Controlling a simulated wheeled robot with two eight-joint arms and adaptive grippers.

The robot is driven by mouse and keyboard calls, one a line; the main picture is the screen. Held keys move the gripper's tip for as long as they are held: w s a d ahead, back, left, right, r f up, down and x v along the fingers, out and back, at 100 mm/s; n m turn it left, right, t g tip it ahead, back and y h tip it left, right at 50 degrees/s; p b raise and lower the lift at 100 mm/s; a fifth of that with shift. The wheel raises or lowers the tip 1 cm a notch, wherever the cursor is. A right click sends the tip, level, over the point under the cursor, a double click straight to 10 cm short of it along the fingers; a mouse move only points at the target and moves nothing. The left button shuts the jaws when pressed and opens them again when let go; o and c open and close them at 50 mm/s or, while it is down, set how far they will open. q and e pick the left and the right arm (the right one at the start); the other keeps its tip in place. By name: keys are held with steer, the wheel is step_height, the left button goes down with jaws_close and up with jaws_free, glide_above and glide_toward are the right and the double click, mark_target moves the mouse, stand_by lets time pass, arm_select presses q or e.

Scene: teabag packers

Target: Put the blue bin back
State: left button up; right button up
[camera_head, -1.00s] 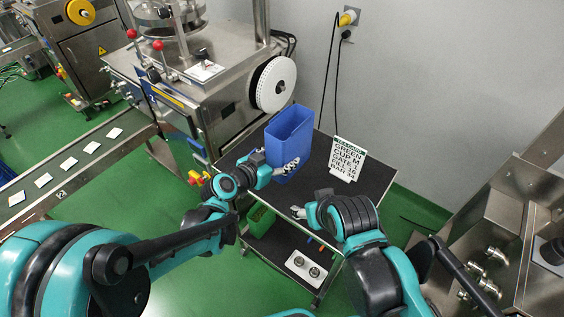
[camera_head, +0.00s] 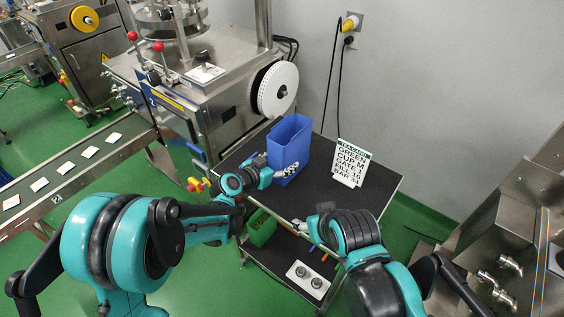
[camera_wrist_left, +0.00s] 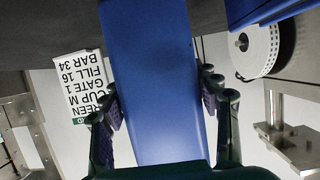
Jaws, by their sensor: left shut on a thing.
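The blue bin (camera_head: 290,143) is upright at the back left of the black-topped cart (camera_head: 345,205). My left gripper (camera_head: 287,171) is shut on the bin, low on its near side. In the left wrist view the bin (camera_wrist_left: 155,80) fills the middle, with the fingers of the left gripper (camera_wrist_left: 160,100) on either side of it. I cannot tell whether its base touches the cart top. My right gripper (camera_head: 303,224) is over the cart's front edge, away from the bin; its fingers are too small to tell.
A white tea card sign (camera_head: 350,162) stands on the cart, right of the bin. A steel machine with a white reel (camera_head: 275,86) is close behind on the left. A green bin (camera_head: 261,227) is on the lower shelf. The cart's right part is clear.

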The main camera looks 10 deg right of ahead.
arm_select(q)
steer(key=shift+f, duration=0.1)
steer(key=o, duration=1.7)
steer(key=shift+s+a+r, duration=0.1)
steer(key=shift+a+r, duration=0.1)
steer(key=shift+r, duration=0.1)
steer(key=p+v, duration=0.3)
steer(key=v, duration=0.8)
steer(key=shift+s+a+r, duration=0.1)
steer(key=shift+s+a, duration=0.05)
steer(key=shift+a, duration=0.1)
